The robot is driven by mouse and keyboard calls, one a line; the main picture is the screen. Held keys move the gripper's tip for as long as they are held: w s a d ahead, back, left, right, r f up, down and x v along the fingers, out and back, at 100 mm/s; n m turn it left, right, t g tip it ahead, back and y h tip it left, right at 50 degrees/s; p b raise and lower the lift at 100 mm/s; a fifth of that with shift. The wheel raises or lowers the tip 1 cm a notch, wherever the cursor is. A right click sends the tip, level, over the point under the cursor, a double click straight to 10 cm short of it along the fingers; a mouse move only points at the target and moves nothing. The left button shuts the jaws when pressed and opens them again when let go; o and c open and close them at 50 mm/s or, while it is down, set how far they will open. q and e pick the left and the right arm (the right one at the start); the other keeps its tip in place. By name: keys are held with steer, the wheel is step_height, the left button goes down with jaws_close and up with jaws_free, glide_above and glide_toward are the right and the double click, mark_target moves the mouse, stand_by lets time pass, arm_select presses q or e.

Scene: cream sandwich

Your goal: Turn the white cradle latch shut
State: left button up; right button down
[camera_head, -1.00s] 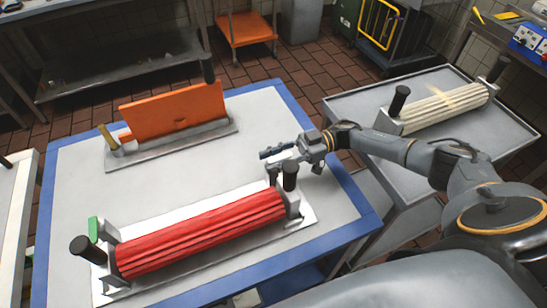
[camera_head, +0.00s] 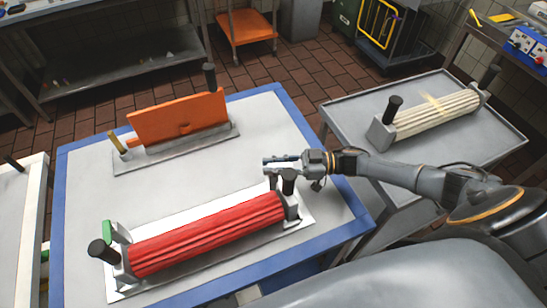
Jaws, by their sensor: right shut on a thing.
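The white cradle (camera_head: 298,228) lies at the front of the blue-edged table and bears a red ribbed roller (camera_head: 208,231) with a dark handle at each end. At its right end a small dark upright latch (camera_head: 271,179) stands beside the right handle (camera_head: 288,182). My right gripper (camera_head: 274,162) is at the top of this latch, its fingers shut on it and pointing left. The fingers partly hide the latch, so its exact angle is hard to tell. A green piece (camera_head: 107,231) sits at the cradle's left end. My left gripper is not in view.
An orange board (camera_head: 178,118) stands on a grey base at the back of the table (camera_head: 235,140). A cream ribbed roller (camera_head: 437,115) rests on the grey side table (camera_head: 345,112) at the right. The table's middle is clear.

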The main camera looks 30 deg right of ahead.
steer(key=shift+r+m+t+h+p, duration=0.1)
steer(key=shift+m+t+h+p, duration=0.8)
steer(key=shift+t, duration=0.5)
steer(key=c, duration=1.2)
jaws_free()
steer(key=shift+s+d, duration=0.1)
steer(key=v, duration=1.1)
steer(key=shift+s+d, duration=0.2)
steer(key=shift+d, duration=0.1)
